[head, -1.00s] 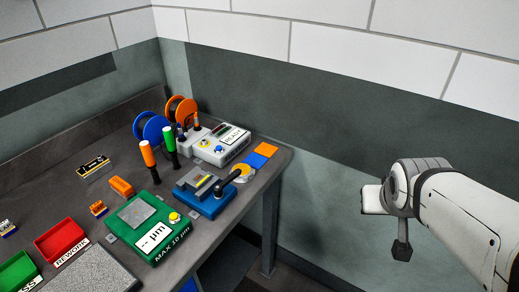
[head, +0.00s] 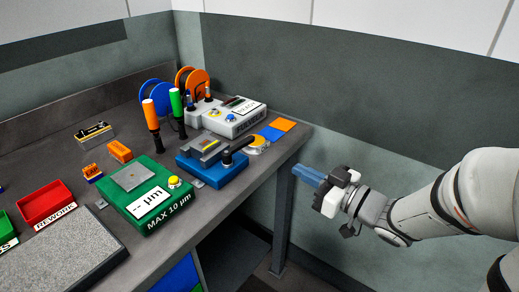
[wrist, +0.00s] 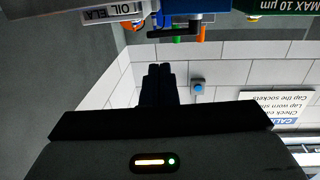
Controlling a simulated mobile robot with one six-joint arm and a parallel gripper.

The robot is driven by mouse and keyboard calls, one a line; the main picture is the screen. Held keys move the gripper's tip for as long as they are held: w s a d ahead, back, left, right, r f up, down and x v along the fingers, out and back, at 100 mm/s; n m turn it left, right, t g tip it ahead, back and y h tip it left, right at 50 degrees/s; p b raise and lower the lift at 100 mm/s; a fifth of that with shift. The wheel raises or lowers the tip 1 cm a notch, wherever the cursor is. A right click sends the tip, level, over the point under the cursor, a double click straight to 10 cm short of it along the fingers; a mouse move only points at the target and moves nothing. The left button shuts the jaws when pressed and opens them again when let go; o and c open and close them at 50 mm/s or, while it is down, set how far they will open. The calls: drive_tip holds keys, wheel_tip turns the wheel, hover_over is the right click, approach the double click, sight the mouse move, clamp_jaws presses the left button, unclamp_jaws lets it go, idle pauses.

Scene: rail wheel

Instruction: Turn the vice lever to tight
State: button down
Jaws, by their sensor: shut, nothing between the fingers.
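The vice (head: 212,172) has a blue base and grey jaws and sits near the bench's right edge. Its black lever (head: 236,150) has a round knob at the left and points up to the right, beside a round yellow-and-white piece (head: 258,142). My gripper (head: 300,172) is off the bench's right side, apart from the vice, with its bluish fingers pointing left towards the bench. In the wrist view its dark fingers (wrist: 158,85) lie together with nothing between them. That view is upside down, with a blue part, possibly the vice, at the top edge.
A green "MAX 10 µm" box (head: 150,208) stands left of the vice. A grey instrument (head: 230,117), orange and green handles (head: 176,102) and spools (head: 193,84) stand behind. A bench leg (head: 284,215) is below my gripper. The space right of the bench is free.

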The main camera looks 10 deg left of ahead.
drive_tip(key=p, duration=0.4)
approach(249, 143)
drive_tip(key=x, duration=0.7)
drive_tip(key=shift+a+f, duration=0.1)
drive_tip(key=shift+a, duration=0.05)
drive_tip(key=shift+w+a+b, duration=0.25)
drive_tip(key=shift+b, duration=0.15)
drive_tip(key=shift+r, duration=0.4)
